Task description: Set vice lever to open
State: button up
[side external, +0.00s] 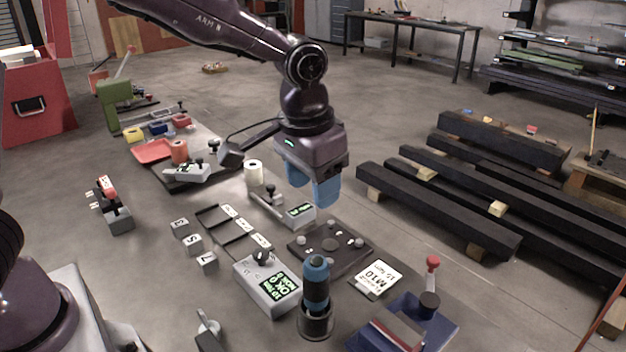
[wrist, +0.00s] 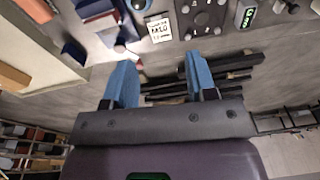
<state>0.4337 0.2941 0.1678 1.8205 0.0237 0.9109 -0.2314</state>
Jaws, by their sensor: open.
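The vice (side external: 405,322) is a blue block with a pale and reddish jaw area at the bottom right of the side external view. Its lever (side external: 432,275) stands upright with a red ball on top, beside a dark round knob.
An M10 card (side external: 377,278) lies behind the vice. A dark plate with round knobs (side external: 330,248), a grey box with a green display (side external: 268,286) and an upright blue-and-black tool (side external: 316,285) stand nearby. Dark beams (side external: 440,210) lie at the right.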

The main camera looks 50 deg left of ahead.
jog(key=shift+a, duration=0.1)
jog(key=c, duration=0.9)
jog(key=f, duration=0.1)
jog(key=a+f, duration=0.1)
jog(key=a+f+g, duration=0.1)
jog(key=shift+w+f+n, duration=0.15)
jog(key=shift+w+n, duration=0.15)
jog(key=shift+w, duration=0.05)
grip_shut()
jog(key=n+t+h, duration=0.3)
jog(key=t+h, duration=0.1)
jog(key=t, duration=0.2)
send_near(432, 280)
jog(key=a+r, duration=0.4)
jog(key=a, duration=0.1)
jog(key=x, duration=1)
jog(key=shift+d+f, duration=0.1)
jog(key=shift+d, duration=0.1)
